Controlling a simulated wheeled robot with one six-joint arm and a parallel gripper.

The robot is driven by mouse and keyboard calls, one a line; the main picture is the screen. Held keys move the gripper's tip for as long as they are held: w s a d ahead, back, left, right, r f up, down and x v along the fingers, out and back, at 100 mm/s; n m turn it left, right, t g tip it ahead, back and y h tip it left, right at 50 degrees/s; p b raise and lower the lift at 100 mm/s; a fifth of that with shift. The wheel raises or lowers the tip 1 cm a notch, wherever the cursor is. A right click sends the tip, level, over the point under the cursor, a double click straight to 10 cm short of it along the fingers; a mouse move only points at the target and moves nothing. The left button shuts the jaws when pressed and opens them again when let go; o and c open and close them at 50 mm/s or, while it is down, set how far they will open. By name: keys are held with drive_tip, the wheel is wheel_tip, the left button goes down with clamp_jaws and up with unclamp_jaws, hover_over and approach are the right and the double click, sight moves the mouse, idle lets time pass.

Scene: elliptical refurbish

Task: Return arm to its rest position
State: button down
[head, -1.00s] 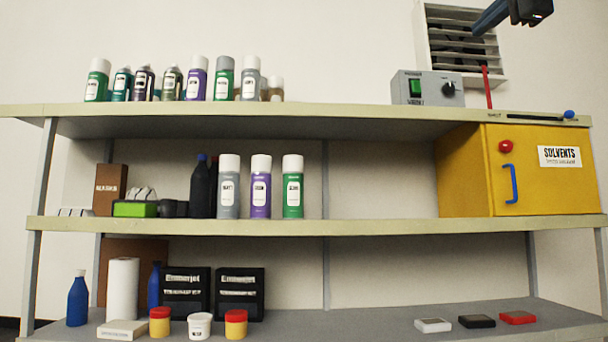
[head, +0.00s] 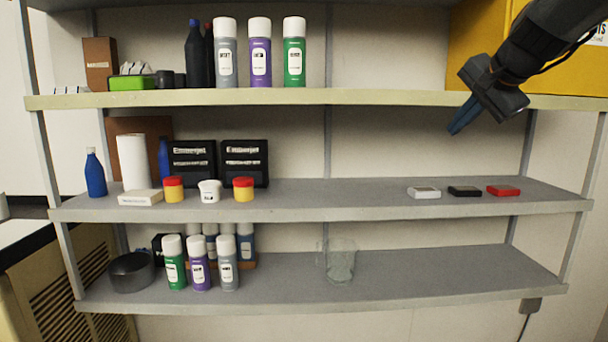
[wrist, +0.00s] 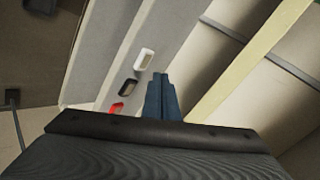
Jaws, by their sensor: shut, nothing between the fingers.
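My gripper (head: 462,117) is at the upper right of the head view, in front of the shelving unit. Its blue fingers point down and to the left, and they are closed together with nothing between them. The blue fingers also show at the middle of the wrist view (wrist: 161,95), pressed side by side. The fingertips appear near the height of the upper shelf board (head: 380,97) and above the middle shelf. They touch nothing that I can see.
A white block (head: 424,192), a black block (head: 464,191) and a red block (head: 503,190) lie on the middle shelf below my gripper. A yellow cabinet (head: 480,40) stands behind my arm. Spray cans (head: 260,55) stand left on the upper shelf. A clear beaker (head: 340,262) is on the bottom shelf.

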drive_tip(key=s+a+f+n+g, duration=0.25)
drive_tip(key=s+a+f, duration=0.2)
drive_tip(key=f, duration=0.55)
drive_tip(key=s+a+f+n+g, duration=0.25)
drive_tip(key=s+f, duration=0.25)
drive_tip(key=f, duration=0.6)
drive_tip(key=s+a+f+n+g, duration=0.1)
drive_tip(key=s+a+f+n, duration=0.3)
drive_tip(key=f, duration=0.6)
drive_tip(key=s+a+f+n+g, duration=0.3)
drive_tip(key=s+f, duration=0.6)
drive_tip(key=s, duration=0.3)
drive_tip(key=shift+a+f+n+h, duration=0.3)
drive_tip(key=shift+a+h, duration=0.1)
drive_tip(key=shift+a, duration=0.2)
